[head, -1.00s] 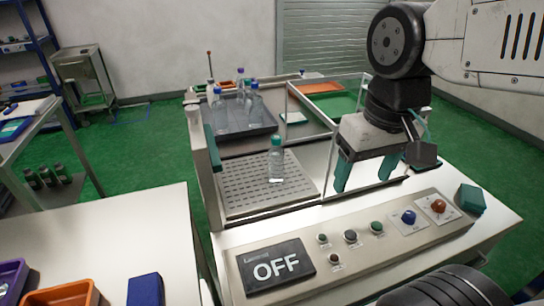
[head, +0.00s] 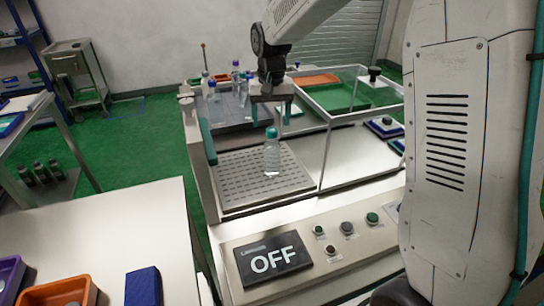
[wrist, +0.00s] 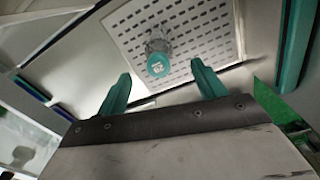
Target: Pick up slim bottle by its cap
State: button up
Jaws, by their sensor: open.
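A clear bottle (head: 272,158) with a teal cap (head: 271,132) stands upright on the perforated plate (head: 235,185); I take it as the slim bottle. My gripper (head: 271,118) is open and empty, with its teal fingers pointing down just above the cap. In the wrist view the cap (wrist: 158,66) shows from above, beyond the gap between the two fingertips (wrist: 161,71). The fingers do not appear to touch it.
Several clear bottles (head: 216,103) with blue or purple caps stand in the dark tray (head: 226,138) behind the plate. A clear-walled frame (head: 325,150) rises to the right. The control panel with an OFF sign (head: 273,262) is in front.

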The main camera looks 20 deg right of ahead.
aim_at(272, 129)
notch_tip(272, 129, down, 7)
jog(key=shift+w+d+f, duration=0.1)
jog(key=shift+w+d, duration=0.05)
grip_shut()
dwell(0.4)
